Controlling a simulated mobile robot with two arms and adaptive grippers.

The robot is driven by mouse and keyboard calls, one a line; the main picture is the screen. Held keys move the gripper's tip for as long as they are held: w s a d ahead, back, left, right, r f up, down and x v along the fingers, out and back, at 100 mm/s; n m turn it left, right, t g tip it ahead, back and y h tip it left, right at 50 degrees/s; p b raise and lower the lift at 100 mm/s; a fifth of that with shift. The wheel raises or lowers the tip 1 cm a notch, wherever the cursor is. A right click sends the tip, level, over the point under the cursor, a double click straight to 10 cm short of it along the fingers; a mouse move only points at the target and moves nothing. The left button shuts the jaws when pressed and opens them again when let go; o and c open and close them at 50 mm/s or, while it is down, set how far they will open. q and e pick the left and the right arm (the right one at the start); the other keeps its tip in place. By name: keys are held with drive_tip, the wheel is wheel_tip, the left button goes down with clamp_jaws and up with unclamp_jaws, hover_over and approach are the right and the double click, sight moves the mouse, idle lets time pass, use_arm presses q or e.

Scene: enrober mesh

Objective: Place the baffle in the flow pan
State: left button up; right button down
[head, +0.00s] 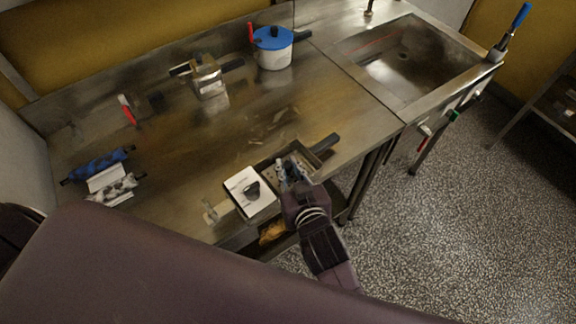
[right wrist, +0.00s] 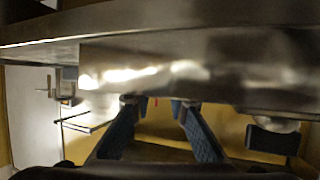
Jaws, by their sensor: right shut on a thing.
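The flow pan (head: 268,167) looks like the shallow metal pan near the front edge of the table, with a dark handle (head: 325,143) pointing to the right. My right gripper (head: 291,172) is over the pan, pointing down into it. It is shut on a thin metal piece, which I take as the baffle; the gripper mostly hides it in the head view. In the right wrist view, the blue fingers (right wrist: 156,104) reach a broad shiny metal sheet (right wrist: 185,65); I cannot tell whether this is the baffle or a pan wall. My left gripper is not in view.
A white block with a black knob (head: 240,182) stands just left of the pan. A blue-lidded pot (head: 275,60), a metal device (head: 208,80) and a blue roll (head: 98,164) are farther off. The sink (head: 410,58) is at the right.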

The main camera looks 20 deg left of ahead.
drive_tip(key=c, duration=2.1)
unclamp_jaws()
drive_tip(key=shift+f, duration=0.1)
drive_tip(key=shift+r+b+v, duration=0.2)
drive_tip(key=shift+b+v, duration=0.4)
drive_tip(key=shift+v, duration=5.5)
drive_tip(key=shift+w, duration=0.1)
